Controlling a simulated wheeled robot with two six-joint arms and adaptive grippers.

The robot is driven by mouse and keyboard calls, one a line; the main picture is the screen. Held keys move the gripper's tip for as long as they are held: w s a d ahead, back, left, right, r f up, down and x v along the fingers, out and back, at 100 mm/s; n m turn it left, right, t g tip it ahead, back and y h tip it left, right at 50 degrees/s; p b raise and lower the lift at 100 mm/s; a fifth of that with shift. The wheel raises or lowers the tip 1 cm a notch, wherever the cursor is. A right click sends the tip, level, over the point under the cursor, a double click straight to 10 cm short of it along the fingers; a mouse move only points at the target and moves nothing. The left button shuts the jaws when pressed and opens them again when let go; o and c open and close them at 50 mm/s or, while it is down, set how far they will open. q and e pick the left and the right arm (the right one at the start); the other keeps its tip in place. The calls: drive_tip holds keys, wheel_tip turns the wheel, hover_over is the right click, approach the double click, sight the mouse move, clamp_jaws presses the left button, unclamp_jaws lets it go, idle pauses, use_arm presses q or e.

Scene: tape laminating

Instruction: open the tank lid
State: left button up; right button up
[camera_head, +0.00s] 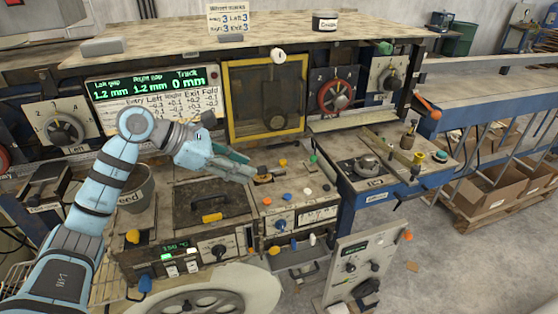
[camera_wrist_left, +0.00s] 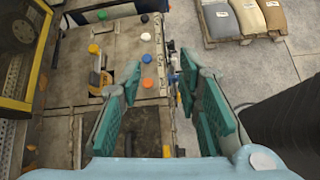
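The tank is the worn metal box with a dark lid (camera_head: 208,196), a black handle on top and a yellow tab (camera_head: 212,217) at its front edge. The lid lies flat and looks closed. My left gripper (camera_head: 243,168) reaches in above the lid's back right side, towards the knob panel, and appears apart from the lid. In the left wrist view my left gripper (camera_wrist_left: 165,105) has its green fingers spread wide with nothing between them. The lid (camera_wrist_left: 138,135) shows partly between and below the fingers, with its yellow tab (camera_wrist_left: 167,151). My right gripper is not visible.
A knob panel (camera_head: 290,210) with coloured knobs stands right of the tank. A grey bucket (camera_head: 135,190) is on the left. A yellow-framed window (camera_head: 264,98) rises behind. A blue side table (camera_head: 375,175) holds small tools. A white control box (camera_head: 360,265) stands lower right.

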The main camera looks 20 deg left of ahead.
use_arm(q)
drive_tip(key=d+r+n+t+h, duration=0.1)
drive_tip(key=d+r+t+h, duration=0.1)
drive_tip(key=d+h, duration=0.3)
drive_tip(key=d+r, duration=0.1)
drive_tip(key=d, duration=0.3)
drive_tip(key=shift+d+r+n+h, duration=0.15)
drive_tip(key=shift+r+n+h, duration=0.15)
drive_tip(key=shift+r+n, duration=0.1)
drive_tip(key=shift+s, duration=0.1)
